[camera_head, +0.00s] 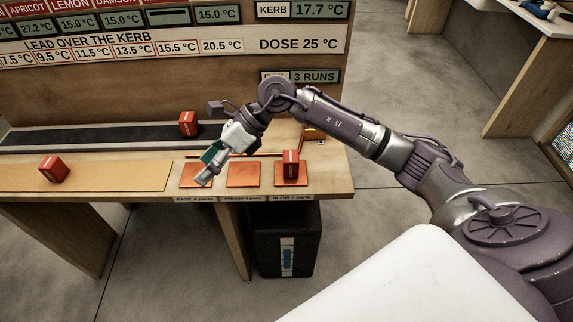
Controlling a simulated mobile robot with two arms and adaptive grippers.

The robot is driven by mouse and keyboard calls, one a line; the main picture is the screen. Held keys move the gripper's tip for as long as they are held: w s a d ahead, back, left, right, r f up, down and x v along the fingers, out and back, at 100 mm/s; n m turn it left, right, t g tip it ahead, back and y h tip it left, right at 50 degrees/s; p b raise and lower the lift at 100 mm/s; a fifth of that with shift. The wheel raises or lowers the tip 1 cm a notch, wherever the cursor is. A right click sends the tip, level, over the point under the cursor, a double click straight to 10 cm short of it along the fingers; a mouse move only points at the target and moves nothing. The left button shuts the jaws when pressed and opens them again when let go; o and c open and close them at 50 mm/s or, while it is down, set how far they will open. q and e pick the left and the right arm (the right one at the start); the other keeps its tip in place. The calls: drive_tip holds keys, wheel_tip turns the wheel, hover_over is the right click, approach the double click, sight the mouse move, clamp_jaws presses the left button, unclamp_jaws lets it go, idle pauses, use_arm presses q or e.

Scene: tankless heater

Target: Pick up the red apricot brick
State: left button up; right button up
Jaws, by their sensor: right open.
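Three red bricks are in view, and their labels are too small to read, so I cannot tell which is the apricot one. One red brick (53,170) sits on the tan mat at the left. Another red brick (188,123) sits at the back on the dark strip. A third red brick (290,160) stands on the rightmost orange pad (304,178). My right gripper (206,168) is open and empty over the leftmost orange pad (189,182), between the left brick and the right brick. My left gripper is not in view.
The middle orange pad (243,175) is bare. The tan mat (115,178) is clear right of its brick. A signboard (150,60) with temperature plates rises behind the bench. A black box (286,240) stands under the bench's right end.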

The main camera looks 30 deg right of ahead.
drive_tip(key=w+d+n+h, duration=0.15)
drive_tip(key=d+h, duration=0.45)
drive_tip(key=d, duration=0.6)
drive_tip(key=g+h, duration=0.1)
drive_tip(key=h, duration=0.4)
hover_over(291, 156)
drive_tip(key=shift+m, duration=0.45)
wheel_tip(291, 156, down, 7)
drive_tip(key=shift+d+p, duration=0.1)
drive_tip(key=shift+p, duration=0.5)
wheel_tip(291, 156, down, 5)
drive_tip(key=shift+r+p, duration=0.1)
drive_tip(key=shift+p, duration=0.75)
drive_tip(key=shift+f, duration=0.25)
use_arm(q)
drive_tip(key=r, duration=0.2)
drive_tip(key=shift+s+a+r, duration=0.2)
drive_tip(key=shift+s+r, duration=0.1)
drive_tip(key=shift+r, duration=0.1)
use_arm(e)
drive_tip(key=c, duration=1.4)
